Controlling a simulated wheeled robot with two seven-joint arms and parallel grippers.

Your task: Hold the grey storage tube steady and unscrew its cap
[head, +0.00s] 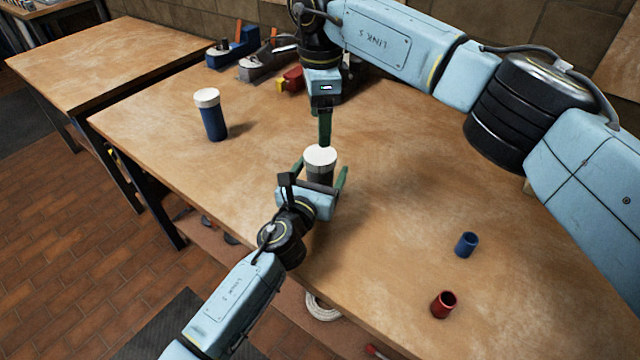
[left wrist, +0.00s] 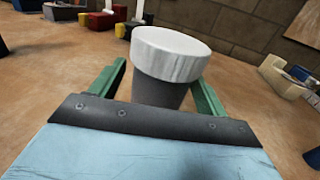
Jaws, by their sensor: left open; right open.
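The grey storage tube (head: 320,176) stands upright on the table with its white cap (head: 320,156) on top. In the left wrist view the cap (left wrist: 171,52) sits on the dark grey body (left wrist: 158,94). My left gripper (head: 322,176) is open, with its green fingers on either side of the tube; gaps show between fingers and tube in the wrist view. My right gripper (head: 325,128) points down just above and behind the cap. It is seen edge-on, so the gap between its fingers is hidden, as is any contact with the cap.
A blue tube with a white cap (head: 211,115) stands at the left. Planes and a red and yellow thing (head: 290,80) lie at the back. A small blue cup (head: 466,244) and a red cup (head: 443,304) stand front right. The table (head: 400,200) is clear between them.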

